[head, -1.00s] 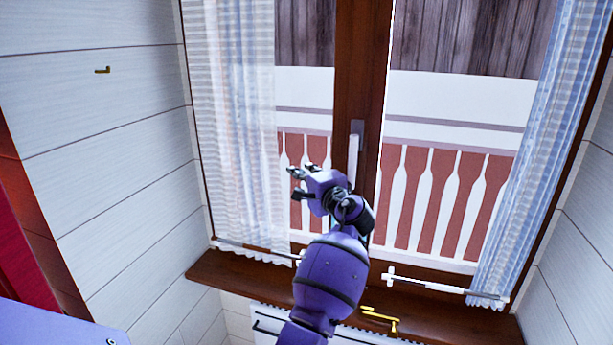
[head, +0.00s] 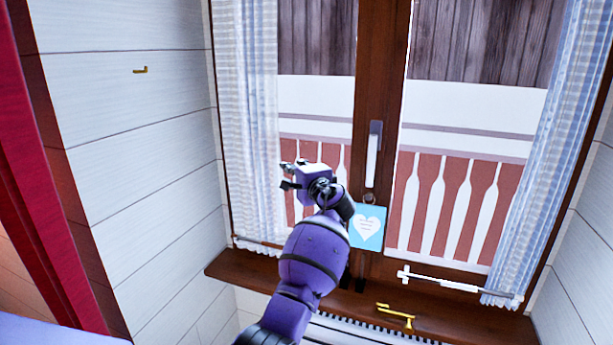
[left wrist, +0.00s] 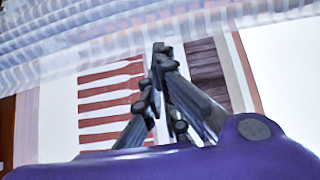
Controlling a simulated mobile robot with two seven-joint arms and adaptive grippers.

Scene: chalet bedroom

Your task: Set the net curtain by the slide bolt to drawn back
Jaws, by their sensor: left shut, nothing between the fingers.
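A sheer white-blue net curtain (head: 245,130) hangs at the left side of the window, partly bunched towards the left frame. A second net curtain (head: 560,140) hangs gathered at the right side. My left gripper (head: 287,175) is shut and empty, just right of the left curtain's inner edge in the head view; whether it touches the cloth is unclear. In the left wrist view the closed fingers (left wrist: 163,48) point towards pale curtain cloth (left wrist: 180,30). I cannot tell for sure which fitting is the slide bolt. My right gripper is out of view.
A window handle (head: 373,155) is on the middle post, with a blue heart card (head: 367,228) below. A white rod (head: 445,285) runs by the right curtain's foot. Brass fittings are by the sill (head: 396,316) and on the left wall (head: 140,71). The brown sill (head: 235,275) lies below.

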